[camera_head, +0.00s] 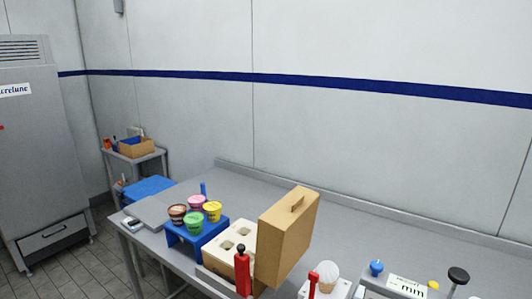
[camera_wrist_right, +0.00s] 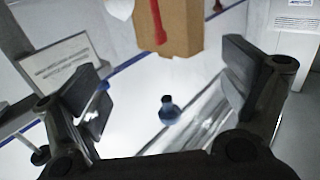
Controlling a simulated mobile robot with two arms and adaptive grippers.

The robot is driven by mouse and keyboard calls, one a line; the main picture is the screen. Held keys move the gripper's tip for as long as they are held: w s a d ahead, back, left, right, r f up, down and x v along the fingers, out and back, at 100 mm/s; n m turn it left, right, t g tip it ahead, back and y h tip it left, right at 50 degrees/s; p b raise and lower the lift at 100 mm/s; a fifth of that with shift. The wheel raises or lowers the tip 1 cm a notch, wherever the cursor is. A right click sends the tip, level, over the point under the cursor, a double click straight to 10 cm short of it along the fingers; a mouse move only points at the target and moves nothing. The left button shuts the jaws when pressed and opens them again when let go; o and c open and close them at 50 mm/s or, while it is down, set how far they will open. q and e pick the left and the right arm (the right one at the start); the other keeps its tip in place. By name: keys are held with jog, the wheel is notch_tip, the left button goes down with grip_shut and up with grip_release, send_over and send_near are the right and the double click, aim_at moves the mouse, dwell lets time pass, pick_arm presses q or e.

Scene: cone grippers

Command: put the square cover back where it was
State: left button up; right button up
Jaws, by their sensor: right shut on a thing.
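My right gripper shows in the right wrist view (camera_wrist_right: 165,95), its two dark fingers set wide apart. It is shut on the square cover, which I make out only poorly as a pale, glassy piece (camera_wrist_right: 200,118) between the fingers. A small dark blue knob (camera_wrist_right: 168,110) shows in the gap between the fingers. The cover's edges are not clear. Neither gripper shows in the head view, and my left gripper is in no view.
The back middle of the table is clear.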

jog(key=s+d+f+m+h, duration=0.2)
jog(key=s+d+f+h, duration=0.1)
jog(key=d+f, duration=0.2)
jog(key=shift+d+b, duration=0.35)
jog(key=shift+s, duration=0.1)
dwell(1.5)
